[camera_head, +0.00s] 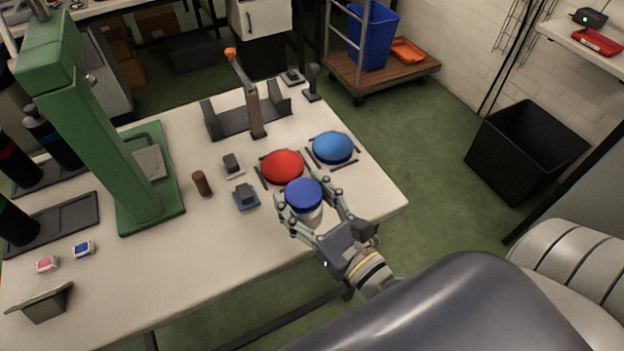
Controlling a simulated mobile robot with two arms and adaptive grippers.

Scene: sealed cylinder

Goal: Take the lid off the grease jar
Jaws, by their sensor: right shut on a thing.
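The grease jar (309,217) has a white body and a dark blue lid (304,193). The lid sits on top of the jar. The jar is at the front right part of the table, close to its front edge. My right gripper (308,194) comes in from the lower right, with one finger on each side of the jar, and is shut on it. I cannot tell whether the jar's base touches the table. My left gripper is not in view.
A red disc (282,166) and a lighter blue disc (333,148) lie just behind the jar. A green press (105,130) stands at left on the white table (215,240). Small blocks and a brown cylinder (201,183) lie left of the jar. The table's front middle is clear.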

